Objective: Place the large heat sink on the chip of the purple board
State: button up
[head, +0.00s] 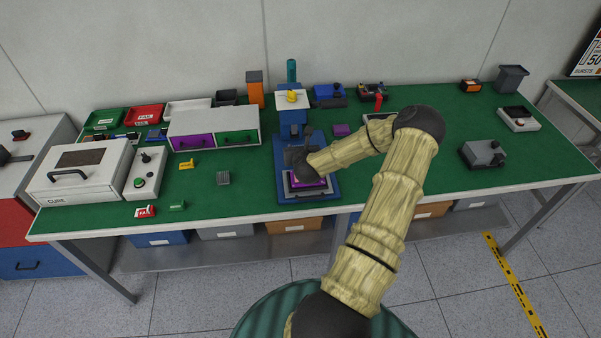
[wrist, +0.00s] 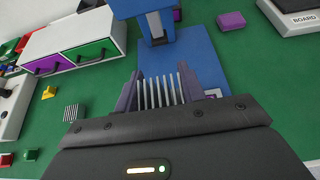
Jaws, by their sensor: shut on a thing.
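My gripper (wrist: 158,88) is shut on a grey finned heat sink (wrist: 158,94), whose upright fins show between the two fingers in the wrist view. In the head view my gripper (head: 302,172) is low over the blue press base (head: 283,155). The purple board (head: 309,183) lies in a grey holder at the front of that base, partly covered by my gripper. A small corner of the board (wrist: 212,95) shows in the wrist view. The chip is hidden, and I cannot tell whether the heat sink touches it.
A second finned heat sink (head: 223,178) stands on the green mat to the left. The press column (head: 291,115) rises behind my gripper. A cabinet with purple and green drawers (head: 214,128) is at back left. A purple block (head: 342,130) lies right of the press.

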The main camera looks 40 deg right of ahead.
notch_tip(320, 180, down, 4)
jog(key=shift+f+p, duration=0.25)
jog(key=shift+p, duration=0.25)
jog(key=shift+w+d+f, duration=0.1)
jog(key=shift+d+f, duration=0.1)
jog(key=shift+f, duration=0.2)
jog(key=shift+f+p, duration=0.45)
jog(key=shift+f, duration=1.45)
jog(key=o, duration=1.1)
jog(key=shift+o, duration=0.2)
jog(key=shift+a, duration=0.1)
